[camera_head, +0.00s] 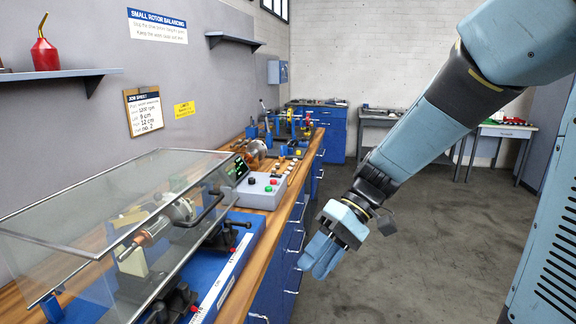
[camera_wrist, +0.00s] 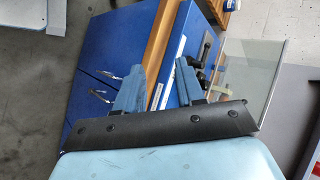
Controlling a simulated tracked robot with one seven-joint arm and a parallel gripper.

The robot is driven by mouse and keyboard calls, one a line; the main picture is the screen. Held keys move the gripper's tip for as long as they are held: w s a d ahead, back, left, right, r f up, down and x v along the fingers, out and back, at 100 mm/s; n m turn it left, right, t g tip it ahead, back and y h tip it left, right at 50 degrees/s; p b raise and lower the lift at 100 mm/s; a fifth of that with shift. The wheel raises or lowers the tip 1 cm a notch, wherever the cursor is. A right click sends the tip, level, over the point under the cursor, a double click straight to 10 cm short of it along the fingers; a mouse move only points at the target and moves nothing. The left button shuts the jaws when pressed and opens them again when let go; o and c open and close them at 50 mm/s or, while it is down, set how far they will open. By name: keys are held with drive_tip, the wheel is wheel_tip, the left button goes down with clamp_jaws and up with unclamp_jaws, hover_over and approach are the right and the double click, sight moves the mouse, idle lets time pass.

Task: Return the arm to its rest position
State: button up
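My gripper (camera_head: 318,262) hangs from my light blue arm over the aisle, to the right of the blue bench cabinets in the head view. It points down and is clear of the bench. In the wrist view its two blue fingers (camera_wrist: 156,88) stand apart with a gap between them. Nothing shows between them, so it is open and empty.
A balancing machine under a clear cover (camera_head: 110,215) stands on the wooden bench at the left. A control box (camera_head: 262,190) with coloured buttons sits behind it. Blue drawers (camera_head: 290,265) with handles face the aisle. The grey floor (camera_head: 420,250) is open.

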drive_tip(key=s+d+r+m+t+h, duration=0.1)
drive_tip(key=d+r+m+t+h, duration=0.2)
drive_tip(key=d, duration=0.6)
drive_tip(key=s+d+r+m+t+h, duration=0.1)
drive_tip(key=d+r+m+t+h, duration=0.2)
drive_tip(key=d+r+t, duration=0.3)
drive_tip(key=d+t+h, duration=0.1)
drive_tip(key=d+t, duration=0.1)
drive_tip(key=d, duration=0.1)
drive_tip(key=shift+s+r+h, duration=0.3)
drive_tip(key=shift+h, duration=0.1)
